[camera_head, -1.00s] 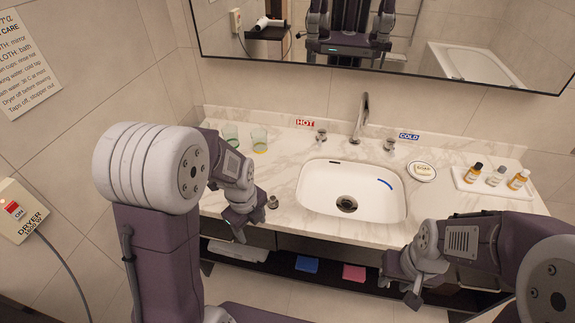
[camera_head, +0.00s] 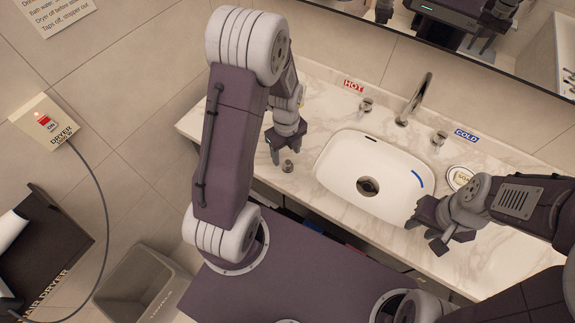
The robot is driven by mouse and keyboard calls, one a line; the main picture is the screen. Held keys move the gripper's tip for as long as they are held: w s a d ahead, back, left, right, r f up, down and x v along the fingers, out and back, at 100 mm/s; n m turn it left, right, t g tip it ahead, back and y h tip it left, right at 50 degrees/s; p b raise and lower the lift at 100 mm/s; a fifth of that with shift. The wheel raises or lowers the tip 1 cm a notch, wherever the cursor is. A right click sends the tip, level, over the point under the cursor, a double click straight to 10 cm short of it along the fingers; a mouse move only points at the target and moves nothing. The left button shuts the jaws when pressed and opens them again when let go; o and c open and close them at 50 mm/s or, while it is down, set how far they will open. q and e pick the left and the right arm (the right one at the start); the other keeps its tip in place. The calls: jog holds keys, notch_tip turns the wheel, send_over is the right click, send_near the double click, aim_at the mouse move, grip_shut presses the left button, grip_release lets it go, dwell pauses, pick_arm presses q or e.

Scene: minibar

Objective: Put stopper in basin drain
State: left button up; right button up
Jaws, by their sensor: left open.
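The stopper (camera_head: 288,166), a small round metal piece, stands on the marble counter left of the white basin (camera_head: 335,160). The drain (camera_head: 368,187) is a dark round hole with a metal rim in the basin floor. My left gripper (camera_head: 283,153) is open and points down just behind the stopper in the picture. I cannot tell whether it touches the stopper. My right gripper (camera_head: 426,234) looks open and empty, at the front right edge of the basin.
The tap (camera_head: 413,100) stands behind the basin, with the hot handle (camera_head: 366,106) and cold handle (camera_head: 438,139) beside it. A soap dish (camera_head: 460,177) lies to the right. A bin (camera_head: 140,290) and a hair dryer shelf (camera_head: 55,240) are at lower left.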

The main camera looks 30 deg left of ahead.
aim_at(288, 162)
pick_arm(q)
jog(key=shift+w+d+f, duration=0.15)
jog(key=shift+w+f, duration=0.35)
jog(key=shift+f, duration=0.25)
jog(key=f, duration=0.4)
jog(key=shift+s+f+p, duration=0.25)
jog(key=shift+s+p, duration=0.05)
jog(key=shift+s, duration=0.1)
jog(key=shift+w+f, duration=0.3)
jog(key=shift+s, duration=0.1)
grip_shut()
